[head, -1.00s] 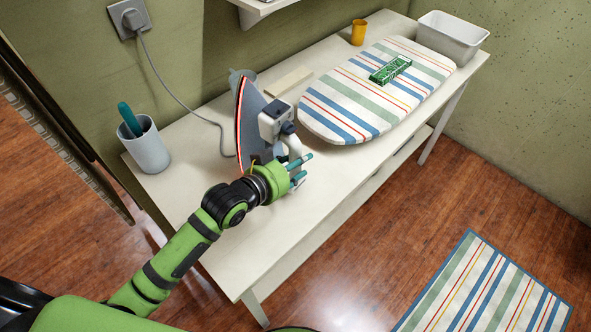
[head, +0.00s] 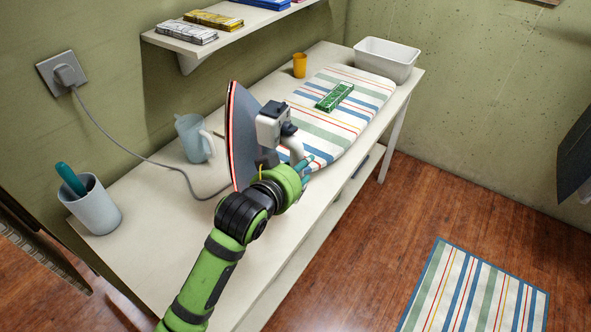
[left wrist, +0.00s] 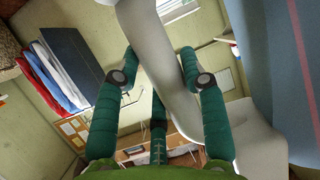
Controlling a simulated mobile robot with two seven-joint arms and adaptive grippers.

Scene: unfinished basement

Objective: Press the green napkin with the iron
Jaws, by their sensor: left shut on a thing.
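My left gripper (head: 306,166) is shut on the white handle of the iron (head: 242,135). In the left wrist view, the teal fingers (left wrist: 159,58) lie on both sides of the pale handle (left wrist: 158,45). The iron is tipped up, nose high, with its soleplate facing left in the head view. It is over the table, in front of the near end of the striped ironing board (head: 330,133); whether it touches anything is unclear. The green napkin (head: 335,97) lies folded on the board, beyond the iron and apart from it. My right gripper is out of view.
The iron's cord runs to a wall socket (head: 62,75). A cup with a teal-handled tool (head: 93,207) and a pale jug (head: 193,140) stand on the table (head: 150,190). A shelf (head: 222,38) overhangs the wall side.

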